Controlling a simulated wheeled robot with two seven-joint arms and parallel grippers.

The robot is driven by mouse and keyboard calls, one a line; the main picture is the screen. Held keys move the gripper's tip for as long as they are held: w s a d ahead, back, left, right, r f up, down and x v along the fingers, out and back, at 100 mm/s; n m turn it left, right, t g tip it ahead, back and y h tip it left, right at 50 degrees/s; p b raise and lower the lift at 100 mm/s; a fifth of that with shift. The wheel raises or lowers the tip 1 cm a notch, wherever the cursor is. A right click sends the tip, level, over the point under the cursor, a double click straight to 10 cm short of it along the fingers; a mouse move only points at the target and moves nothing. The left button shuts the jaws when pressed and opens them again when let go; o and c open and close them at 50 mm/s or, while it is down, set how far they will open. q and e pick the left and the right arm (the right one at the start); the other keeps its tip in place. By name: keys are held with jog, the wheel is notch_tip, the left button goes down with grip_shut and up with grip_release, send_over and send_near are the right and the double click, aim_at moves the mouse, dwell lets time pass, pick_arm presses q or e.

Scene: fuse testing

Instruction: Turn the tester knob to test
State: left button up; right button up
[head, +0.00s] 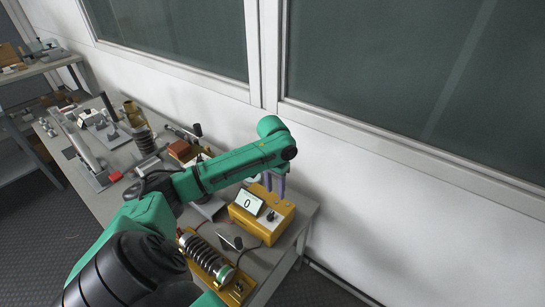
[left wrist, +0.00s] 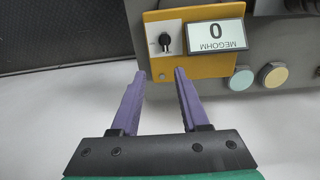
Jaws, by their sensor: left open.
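The tester is a yellow box (head: 281,224) at the right end of the bench, with a white display (head: 249,202) reading 0. Its small black knob (head: 270,215) sits to the right of the display. In the left wrist view the knob (left wrist: 165,43) shows on the yellow panel (left wrist: 199,69), beside the upside-down MEGOHM display (left wrist: 217,36); its markings are too small to read. My left gripper (head: 275,183) is at the tester's far side; its purple fingers (left wrist: 160,74) are open and empty, apart from the knob. My right gripper is not in view.
A ribbed cylinder on a yellow base (head: 207,258) stands in front of the tester, with cables nearby. Several tools and parts lie along the bench (head: 87,194) to the left. A wall with windows rises behind.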

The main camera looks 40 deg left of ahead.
pick_arm(q)
jog(key=a+r, duration=0.2)
send_over(270, 213)
jog(key=f, duration=0.3)
jog(key=d+f, duration=0.1)
jog(key=shift+s+f, duration=0.15)
jog(key=shift+s, duration=0.25)
jog(key=f, duration=0.5)
jog(key=shift+w+a+f, duration=0.2)
jog(key=shift+w+a, duration=0.2)
notch_tip(270, 213, down, 3)
jog(key=shift+r, duration=0.1)
jog(key=shift+f, duration=0.25)
jog(key=shift+c, duration=0.3)
jog(key=c, duration=0.5)
grip_shut()
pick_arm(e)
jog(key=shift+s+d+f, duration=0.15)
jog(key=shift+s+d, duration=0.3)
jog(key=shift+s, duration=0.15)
